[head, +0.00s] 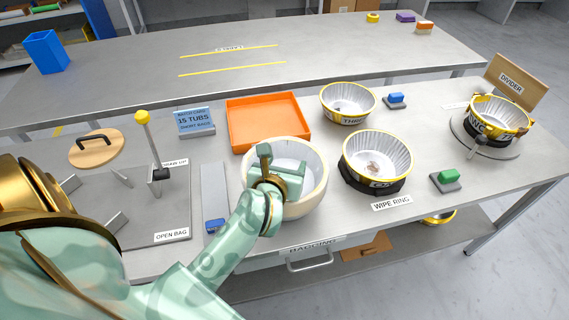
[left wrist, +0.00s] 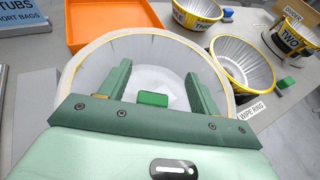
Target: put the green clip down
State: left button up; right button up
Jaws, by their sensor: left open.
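My left gripper (head: 275,175) is over the cream-rimmed white bowl (head: 317,190), its fingers spread apart. In the left wrist view the fingers (left wrist: 158,92) reach over the bowl (left wrist: 232,98). A bright green clip (left wrist: 153,98) shows between them, clear of both fingers. It seems to lie inside the bowl, but I cannot tell its exact height. In the head view the gripper hides that spot. Another green clip (head: 449,175) sits on a dark pad at the right, near the wipe ring label. My right gripper is not in view.
An orange tray (head: 267,98) lies behind the bowl. Foil-lined tubs (head: 376,158) (head: 347,102) stand to its right. Blue clips (head: 396,97) (head: 215,226) sit on the table. A lid (head: 96,149) and an upright rod (head: 147,140) stand at the left.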

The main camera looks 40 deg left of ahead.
pick_arm(q)
jog(key=shift+r+p, duration=0.4)
jog(key=shift+r, duration=0.25)
jog(key=p+v, duration=0.1)
jog(key=v, duration=1)
jog(key=shift+s+p, duration=0.4)
jog(key=shift+d, duration=0.15)
